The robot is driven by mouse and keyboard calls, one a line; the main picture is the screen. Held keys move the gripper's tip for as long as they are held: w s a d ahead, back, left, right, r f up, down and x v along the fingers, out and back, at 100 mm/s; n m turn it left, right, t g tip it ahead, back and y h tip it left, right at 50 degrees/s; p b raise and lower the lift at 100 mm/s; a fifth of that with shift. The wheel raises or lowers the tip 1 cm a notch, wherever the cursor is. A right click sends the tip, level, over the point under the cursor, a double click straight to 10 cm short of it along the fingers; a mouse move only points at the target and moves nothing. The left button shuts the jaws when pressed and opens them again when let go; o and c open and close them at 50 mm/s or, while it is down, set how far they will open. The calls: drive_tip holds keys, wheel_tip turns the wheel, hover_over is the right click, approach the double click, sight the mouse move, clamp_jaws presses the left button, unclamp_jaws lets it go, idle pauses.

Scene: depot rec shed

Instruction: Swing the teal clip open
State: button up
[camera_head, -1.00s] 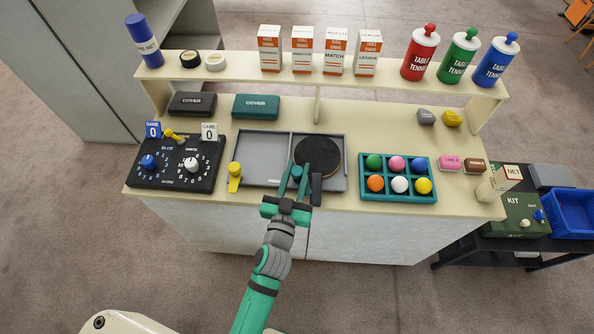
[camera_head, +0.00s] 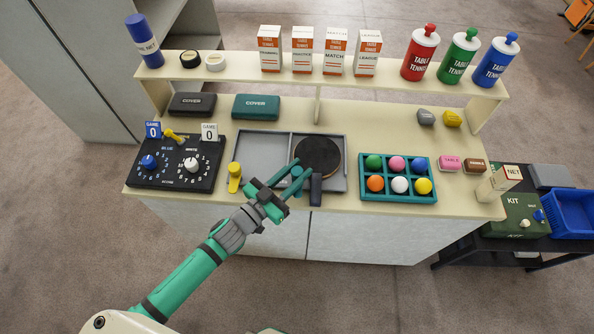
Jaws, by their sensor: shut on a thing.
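The teal clip (camera_head: 297,173) is at the front edge of the grey tray (camera_head: 258,157) on the bench. Its round top shows between the fingers of my gripper (camera_head: 303,168), and its lower part is mostly hidden by them. My gripper is shut on it, reaching in from the front left with its fingers slanting up to the right. A yellow clip (camera_head: 234,178) stands at the tray's left front corner.
A black round pad (camera_head: 317,155) lies in the tray's right half, just beyond my fingertips. A teal ball rack (camera_head: 369,196) is to the right, a black score box (camera_head: 177,163) to the left. A raised shelf (camera_head: 391,83) with boxes and bottles runs behind.

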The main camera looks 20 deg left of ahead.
drive_tip(key=shift+f+m+g+h, duration=0.2)
drive_tip(key=shift+m+g+h, duration=0.4)
drive_tip(key=shift+h, duration=0.4)
drive_tip(key=o, duration=1.1)
drive_tip(key=shift+c, duration=0.2)
drive_tip(key=v, duration=1.1)
